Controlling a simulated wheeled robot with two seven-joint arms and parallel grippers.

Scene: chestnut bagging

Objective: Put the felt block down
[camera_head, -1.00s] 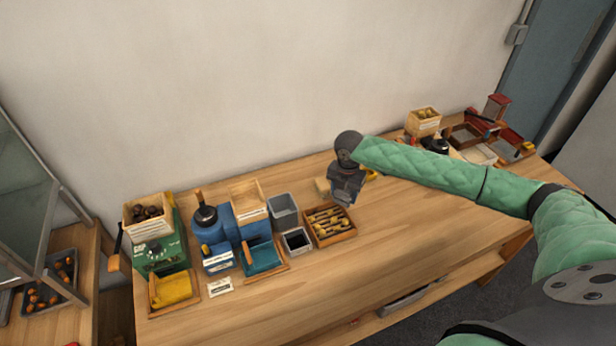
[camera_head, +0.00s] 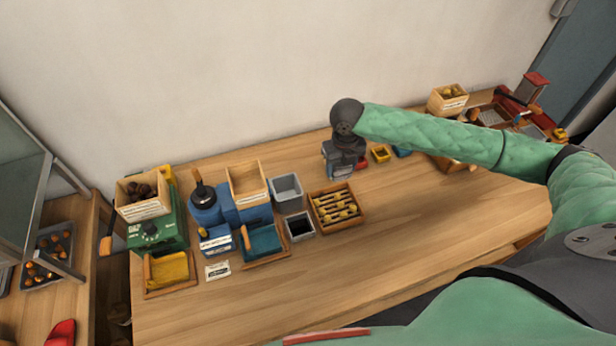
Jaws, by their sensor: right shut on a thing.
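My right gripper (camera_head: 341,170) is at the back of the workbench, near the wall, to the right of the grey bin and behind the wooden tray of yellow-handled tools. It points down, low over the bench top, and is shut on the felt block. The gripper and wrist hide the block almost wholly, so I cannot make out its shape or whether it touches the bench. My left gripper is not in view.
The wooden tray of tools (camera_head: 363,216), the grey bin (camera_head: 287,189) and a blue machine (camera_head: 206,212) stand left of or before the gripper. A small yellow box (camera_head: 381,154) is close on its right. The bench (camera_head: 430,220) is clear at front right.

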